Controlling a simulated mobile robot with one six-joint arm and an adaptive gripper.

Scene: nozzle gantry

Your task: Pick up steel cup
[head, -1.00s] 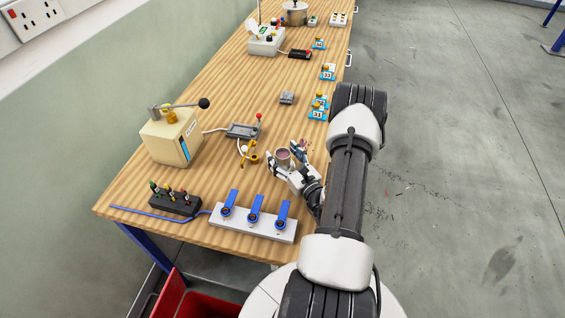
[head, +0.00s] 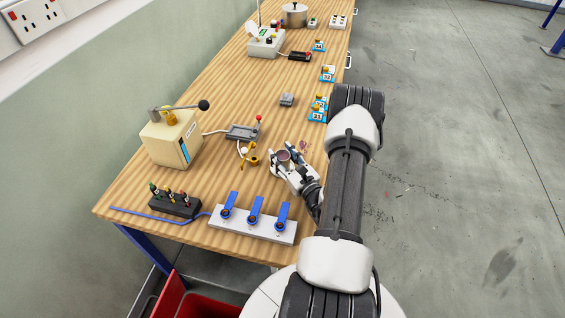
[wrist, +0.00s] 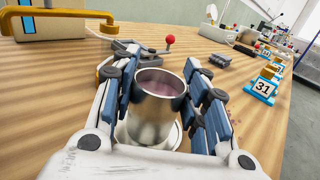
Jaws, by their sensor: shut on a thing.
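The steel cup (wrist: 152,112) stands upright between the two fingers of my gripper (wrist: 160,100) in the wrist view, its open rim facing up. The fingers are closed against its left and right sides. In the head view, the cup (head: 283,156) is a small round shape in my gripper (head: 287,158), near the right edge of the wooden table. A pale ring shows at the cup's base in the wrist view. I cannot tell whether the cup touches the table.
A brass valve-like part (head: 250,154) is just left of the cup. A block with blue levers (head: 253,221) lies in front, and a beige lever box (head: 171,138) stands further left. Blue numbered stands (head: 318,108) line the right table edge. Wood behind the cup is mostly clear.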

